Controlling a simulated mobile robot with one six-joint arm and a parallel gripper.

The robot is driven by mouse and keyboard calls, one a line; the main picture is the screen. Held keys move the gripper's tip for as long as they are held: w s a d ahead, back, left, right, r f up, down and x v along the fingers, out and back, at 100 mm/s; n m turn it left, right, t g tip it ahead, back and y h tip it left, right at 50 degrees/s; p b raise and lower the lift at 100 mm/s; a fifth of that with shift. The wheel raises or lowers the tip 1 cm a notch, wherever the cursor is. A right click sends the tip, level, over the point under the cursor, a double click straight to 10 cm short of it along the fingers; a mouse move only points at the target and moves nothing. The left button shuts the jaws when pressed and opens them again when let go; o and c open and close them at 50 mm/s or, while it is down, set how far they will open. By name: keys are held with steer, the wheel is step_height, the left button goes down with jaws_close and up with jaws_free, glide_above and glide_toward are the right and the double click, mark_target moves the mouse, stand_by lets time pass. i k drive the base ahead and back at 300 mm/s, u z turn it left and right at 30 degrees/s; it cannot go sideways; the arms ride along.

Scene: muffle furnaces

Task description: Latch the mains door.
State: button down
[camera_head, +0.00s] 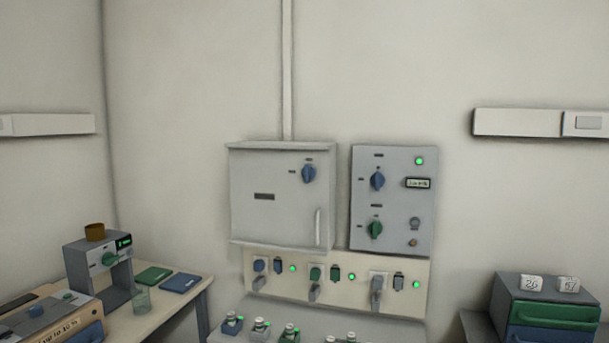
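The mains door looks to be the front of the grey wall cabinet (265,205) in the middle of the view. It appears closed, nearly flush with the cabinet body. A blue rotary knob (308,174) sits at its upper right, with small labels too small to read. A pale vertical handle (318,227) is at its lower right. My gripper is not in view.
A control panel (393,200) with blue and green knobs hangs right of the cabinet. A socket panel (335,283) with plugs runs below. A cluttered bench (185,298) stands left, and a drawer unit (545,307) stands right.

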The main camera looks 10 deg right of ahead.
mark_target(308, 173)
steer(key=i, duration=0.7)
steer(key=z, duration=0.05)
steer(key=k, duration=1.3)
steer(key=u, duration=0.2)
steer(key=i, duration=0.55)
steer(key=u, duration=0.6)
steer(key=i, duration=0.7)
steer(key=u, duration=0.2)
